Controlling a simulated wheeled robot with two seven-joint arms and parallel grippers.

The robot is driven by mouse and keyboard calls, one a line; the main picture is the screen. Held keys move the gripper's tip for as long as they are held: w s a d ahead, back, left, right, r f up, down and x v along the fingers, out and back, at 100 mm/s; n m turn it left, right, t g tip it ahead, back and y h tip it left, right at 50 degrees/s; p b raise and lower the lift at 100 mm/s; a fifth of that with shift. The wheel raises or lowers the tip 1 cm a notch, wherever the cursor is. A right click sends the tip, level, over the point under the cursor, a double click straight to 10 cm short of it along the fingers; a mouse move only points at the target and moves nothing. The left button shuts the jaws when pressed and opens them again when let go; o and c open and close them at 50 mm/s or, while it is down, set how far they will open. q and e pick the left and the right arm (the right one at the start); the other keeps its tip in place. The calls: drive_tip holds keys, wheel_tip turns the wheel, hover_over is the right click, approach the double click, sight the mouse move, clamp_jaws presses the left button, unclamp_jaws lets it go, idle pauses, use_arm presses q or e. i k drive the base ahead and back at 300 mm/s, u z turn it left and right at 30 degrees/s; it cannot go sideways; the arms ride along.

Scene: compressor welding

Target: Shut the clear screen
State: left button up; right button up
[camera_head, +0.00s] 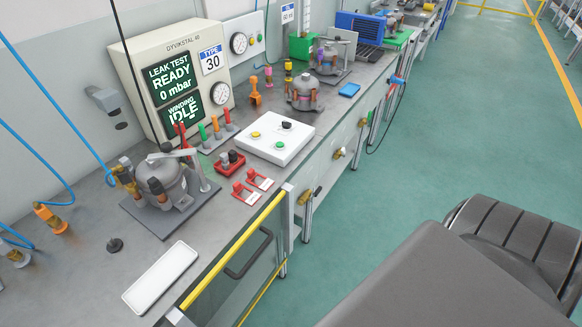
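The clear screen (262,262) is at the front edge of the near bench, at the bottom middle of the head view. It has a yellow top edge (235,249) and a dark bar handle (250,254). It stands upright below the level of the bench top, and its lower part runs out of the picture. Neither of my grippers is in view, and nothing touches the handle.
Behind the screen, a compressor (160,183) stands on a grey plate next to a white tray (161,277). A white button box (276,137) and a leak-test panel (176,77) are farther back.

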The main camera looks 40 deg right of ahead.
sight(199, 289)
drive_tip(key=z, duration=0.75)
drive_tip(key=k, duration=1.3)
drive_tip(key=u, duration=0.55)
drive_tip(key=i, duration=0.55)
drive_tip(key=u, duration=0.25)
